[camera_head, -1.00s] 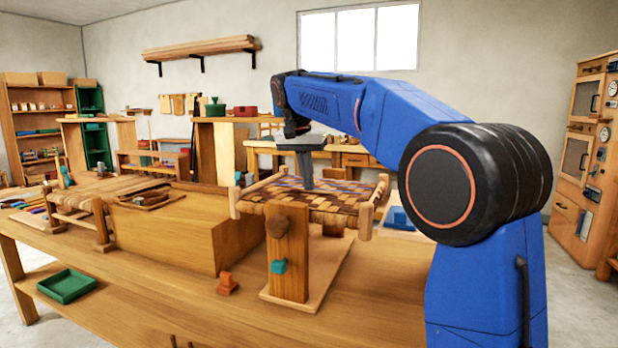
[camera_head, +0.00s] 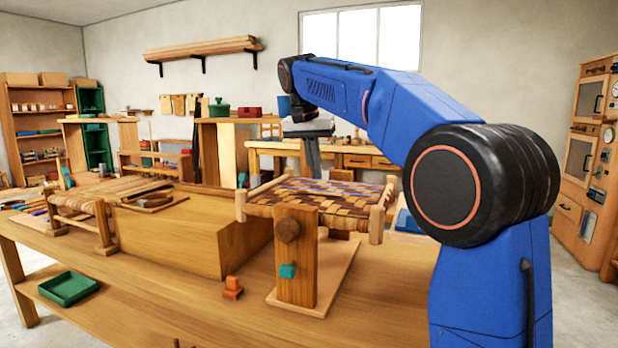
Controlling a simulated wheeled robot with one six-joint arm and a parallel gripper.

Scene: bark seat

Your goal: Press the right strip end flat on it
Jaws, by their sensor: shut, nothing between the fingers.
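The woven bark seat (camera_head: 318,205), a brown and tan checkered weave on a wooden frame, sits on a wooden stand (camera_head: 295,258) on the workbench. Pale bluish-purple strips show across its far part, seen at a low angle. I cannot make out the right strip end from this view. My gripper (camera_head: 313,168) is shut and empty, pointing down over the seat's far side. Its fingertips appear near the far rail and clear of the weave, though the exact gap is hard to judge.
A large wooden block (camera_head: 200,235) stands left of the seat, with a tool tray (camera_head: 152,200) on top. Another woven seat (camera_head: 115,190) is further left.

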